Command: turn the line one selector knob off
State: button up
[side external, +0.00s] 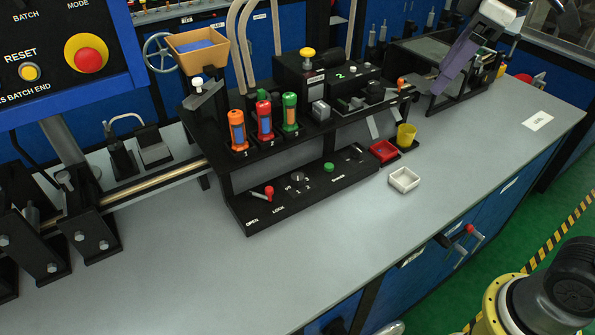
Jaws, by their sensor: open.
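A low black control panel (305,192) lies on the grey bench. From left to right it carries a red-tipped lever (268,193) by the words OPEN and LOCK, a dark round knob (298,177), a green button (328,168) and another dark knob (355,153). The small labels by the knobs are too small to read, so I cannot tell which knob is line one's selector or how it is set. My gripper is not in view; only a dark, yellow-ringed part of my arm shows at the lower right, well away from the panel.
A raised black shelf behind the panel holds orange, red and green canisters (265,120). A red tray (383,151), a white tray (404,180) and a yellow cup (406,135) sit to its right. The bench front (330,260) is clear. A blue console (65,50) stands at upper left.

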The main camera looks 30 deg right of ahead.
jog(key=w+a+f+n+g, duration=0.15)
jog(key=w+a, duration=0.25)
jog(key=w, duration=0.6)
jog(key=n+g, duration=0.3)
send_over(297, 176)
notch_tip(297, 176, down, 15)
notch_tip(297, 176, down, 13)
jog(key=shift+f, duration=0.1)
grip_shut()
